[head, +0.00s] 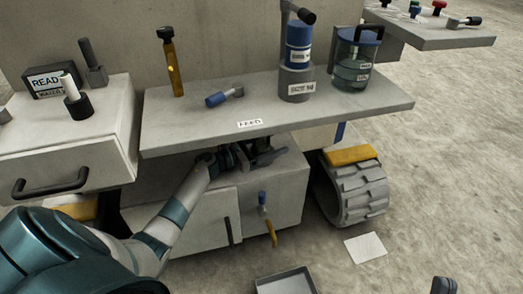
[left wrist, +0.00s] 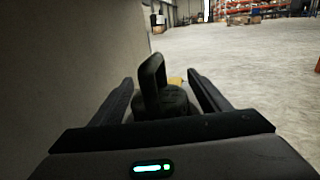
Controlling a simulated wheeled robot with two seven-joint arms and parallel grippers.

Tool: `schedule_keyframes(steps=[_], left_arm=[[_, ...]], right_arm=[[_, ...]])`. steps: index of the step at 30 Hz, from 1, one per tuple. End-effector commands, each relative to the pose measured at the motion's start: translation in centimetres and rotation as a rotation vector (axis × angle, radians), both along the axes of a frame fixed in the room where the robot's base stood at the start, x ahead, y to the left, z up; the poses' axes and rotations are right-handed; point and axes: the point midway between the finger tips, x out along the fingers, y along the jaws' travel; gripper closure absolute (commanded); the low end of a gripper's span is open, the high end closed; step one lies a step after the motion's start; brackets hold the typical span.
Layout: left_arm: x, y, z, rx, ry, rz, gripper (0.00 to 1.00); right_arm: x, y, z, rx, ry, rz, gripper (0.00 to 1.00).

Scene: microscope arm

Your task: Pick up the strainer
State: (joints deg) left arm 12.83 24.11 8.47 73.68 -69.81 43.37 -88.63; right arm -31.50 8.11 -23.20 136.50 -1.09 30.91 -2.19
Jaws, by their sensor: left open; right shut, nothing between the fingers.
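A dark round body with an upright loop handle (left wrist: 165,98) shows in the left wrist view; I take it to be the strainer. In the head view a dark shape (head: 262,143), likely the same thing, shows on the lower ledge under the shelf, partly hidden by the shelf edge and my gripper. My left gripper (head: 256,155) is open, its fingers on either side of the strainer in the left wrist view (left wrist: 160,80). I cannot tell whether they touch it.
The FEED shelf (head: 205,125) overhangs my left gripper closely. It carries a blue-topped cylinder (head: 298,45), a lidded jar (head: 352,72), a brass tube (head: 172,70) and a blue-handled valve (head: 222,97). A tread wheel (head: 352,195) stands right; a tray (head: 286,283) lies below.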

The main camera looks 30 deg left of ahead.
Motion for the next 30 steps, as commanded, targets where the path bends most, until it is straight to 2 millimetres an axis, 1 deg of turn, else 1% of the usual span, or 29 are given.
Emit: schedule_keyframes(steps=[11,12,14,15,18,26,30], left_arm=[[-0.04,0.02,-0.02,-0.001,0.000,0.000,0.31],[-0.05,0.02,-0.02,-0.001,0.000,0.000,0.33],[-0.05,0.03,-0.02,-0.001,0.000,0.000,0.47],[-0.05,0.03,-0.02,-0.001,0.000,0.000,0.57],[-0.06,0.02,-0.03,-0.001,0.000,0.000,0.77],[-0.05,0.04,0.05,0.000,0.000,0.000,0.77],[-0.04,0.05,0.48,0.000,0.000,0.000,0.77]], right_arm=[[0.03,-0.02,0.06,0.000,-0.001,-0.001,1.00],[0.04,-0.02,0.05,-0.001,-0.001,0.000,1.00],[0.05,-0.01,0.04,-0.001,-0.001,0.000,1.00],[0.06,-0.01,0.03,-0.002,0.000,0.000,1.00],[0.06,-0.01,0.03,-0.002,0.000,0.000,1.00],[0.06,-0.01,0.05,-0.002,0.000,0.000,1.00],[0.12,0.04,0.13,-0.004,0.006,0.000,1.00]])
